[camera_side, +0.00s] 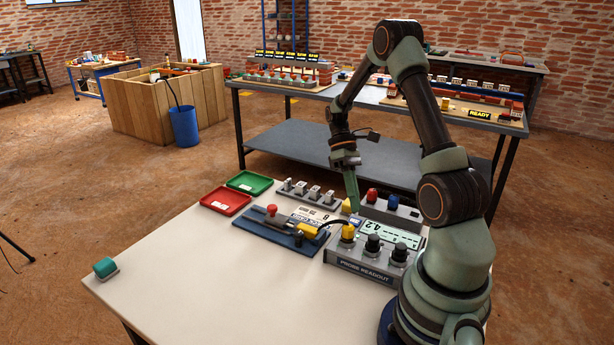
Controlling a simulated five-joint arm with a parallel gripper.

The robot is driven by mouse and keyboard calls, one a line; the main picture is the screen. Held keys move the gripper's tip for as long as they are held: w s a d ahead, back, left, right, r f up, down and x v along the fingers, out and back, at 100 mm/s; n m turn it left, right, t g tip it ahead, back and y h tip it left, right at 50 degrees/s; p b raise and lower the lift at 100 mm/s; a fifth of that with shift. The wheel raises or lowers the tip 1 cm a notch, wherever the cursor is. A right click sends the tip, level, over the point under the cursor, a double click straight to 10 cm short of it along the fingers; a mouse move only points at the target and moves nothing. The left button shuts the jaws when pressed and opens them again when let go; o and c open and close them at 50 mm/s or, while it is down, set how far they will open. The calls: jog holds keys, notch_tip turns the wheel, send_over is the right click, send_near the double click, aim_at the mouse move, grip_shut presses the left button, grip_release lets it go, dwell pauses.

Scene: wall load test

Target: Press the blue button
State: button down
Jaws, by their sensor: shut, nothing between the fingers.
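The blue button (393,201) is a dark blue cap on a grey button box (408,216). A red button (371,195) sits left of it and a yellow button (347,206) stands at the box's left end. My gripper (356,209) points down with its fingers shut and empty. Its tip is close to the yellow button in the picture, left of the red and blue ones. I cannot tell whether the tip touches anything. The blue button is in plain view.
In front stands a probe readout (362,268) with a lit display and several knobs. Left of it is a blue fixture (278,235) with a red knob. A red tray (225,201), green tray (250,182) and grey block rack (309,192) lie behind. The table's front left is mostly clear.

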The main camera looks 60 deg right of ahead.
aim_at(355, 225)
jog(key=shift+f, duration=0.75)
jog(key=shift+f, duration=0.1)
dwell(1.5)
jog(key=shift+w+a+f, duration=0.1)
jog(key=shift+f, duration=0.25)
jog(key=shift+f, duration=0.35)
dwell(0.5)
jog(key=shift+r, duration=0.8)
jog(key=shift+r, duration=2.5)
